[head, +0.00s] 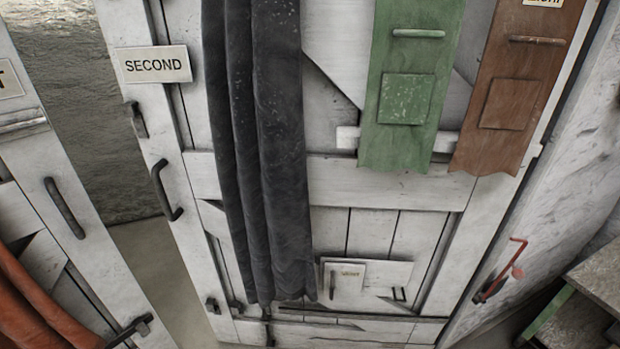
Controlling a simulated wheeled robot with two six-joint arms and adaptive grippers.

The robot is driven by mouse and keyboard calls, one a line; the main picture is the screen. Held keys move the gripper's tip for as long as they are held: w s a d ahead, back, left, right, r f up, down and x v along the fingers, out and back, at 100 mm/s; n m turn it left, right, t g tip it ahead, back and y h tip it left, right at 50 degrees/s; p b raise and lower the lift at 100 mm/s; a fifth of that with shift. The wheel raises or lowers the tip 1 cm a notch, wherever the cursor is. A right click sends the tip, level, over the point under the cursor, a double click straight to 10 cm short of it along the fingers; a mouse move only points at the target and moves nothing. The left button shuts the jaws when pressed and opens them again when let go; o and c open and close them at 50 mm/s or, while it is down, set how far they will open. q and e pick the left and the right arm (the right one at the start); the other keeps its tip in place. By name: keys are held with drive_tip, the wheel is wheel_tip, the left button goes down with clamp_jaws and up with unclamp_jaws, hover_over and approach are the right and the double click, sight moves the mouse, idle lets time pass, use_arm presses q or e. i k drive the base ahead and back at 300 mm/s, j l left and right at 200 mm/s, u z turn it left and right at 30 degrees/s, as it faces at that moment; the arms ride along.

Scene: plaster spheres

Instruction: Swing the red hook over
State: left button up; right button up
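The red hook (516,258) is a thin bent red rod at the lower right of the head view. It is at the right edge of the white plank door (400,190), beside the pale wall. Its lower end meets a dark fitting (487,291), and a small red round piece sits beside the rod. I cannot tell whether the hook is engaged with anything. Neither of my grippers shows in this view.
Black cloth (285,150) hangs down the door, with green (412,70) and brown (515,80) panels to its right. A "SECOND" sign (153,65) is on the frame above a dark handle (163,190). Another door with orange cloth (35,305) stands left; a worn green-edged table (585,300) stands lower right.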

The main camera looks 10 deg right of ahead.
sight(518, 274)
drive_tip(key=z, duration=1.85)
